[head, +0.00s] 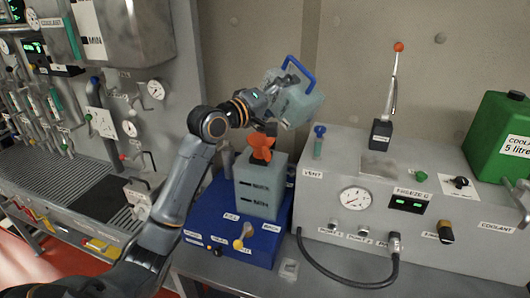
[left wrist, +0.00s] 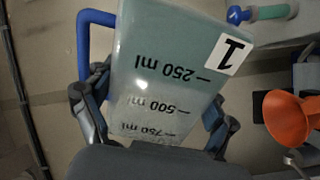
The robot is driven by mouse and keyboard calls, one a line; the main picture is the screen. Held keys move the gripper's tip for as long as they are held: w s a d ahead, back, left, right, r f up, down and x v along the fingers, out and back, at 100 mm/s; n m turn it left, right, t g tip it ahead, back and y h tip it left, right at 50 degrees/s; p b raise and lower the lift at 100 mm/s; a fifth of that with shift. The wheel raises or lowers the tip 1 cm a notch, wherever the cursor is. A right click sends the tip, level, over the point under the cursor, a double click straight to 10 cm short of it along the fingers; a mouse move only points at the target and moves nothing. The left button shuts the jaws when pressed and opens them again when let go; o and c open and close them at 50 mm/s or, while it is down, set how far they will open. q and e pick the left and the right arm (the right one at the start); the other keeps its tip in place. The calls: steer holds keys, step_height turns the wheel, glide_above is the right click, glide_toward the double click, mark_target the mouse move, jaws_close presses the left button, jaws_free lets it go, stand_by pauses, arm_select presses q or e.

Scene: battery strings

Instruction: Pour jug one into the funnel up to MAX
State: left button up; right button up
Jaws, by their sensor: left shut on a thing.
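Jug one (head: 300,106) is a pale translucent jug with a blue handle. My left gripper (head: 277,98) is shut on it and holds it tilted, above and to the right of the orange funnel (head: 261,147). In the left wrist view the jug (left wrist: 165,75) shows its "1" label and ml marks upside down, with a finger on each side. The funnel (left wrist: 288,115) is at the right there, apart from the jug. It stands on a grey-green tank (head: 262,180) with MAX and MIN marks. The tank's level is unclear, and no stream shows. My right gripper is not in view.
The tank stands on a blue box (head: 215,215) with a yellow tap (head: 240,240). A grey console (head: 440,215) with a gauge, a lever and a black hose is to the right. Pipes and gauges fill the left wall.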

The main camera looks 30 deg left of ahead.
arm_select(q)
steer(key=shift+a+r+n, duration=0.1)
steer(key=shift+r+n, duration=0.15)
steer(key=shift+n, duration=0.05)
steer(key=shift+a+r+n, duration=0.1)
steer(key=shift+r+n, duration=0.25)
steer(key=shift+n, duration=0.15)
steer(key=shift+a+r, duration=0.1)
stand_by(1.3)
steer(key=shift+w+a+r+n, duration=0.15)
steer(key=shift+r+n, duration=0.15)
steer(key=shift+n, duration=0.3)
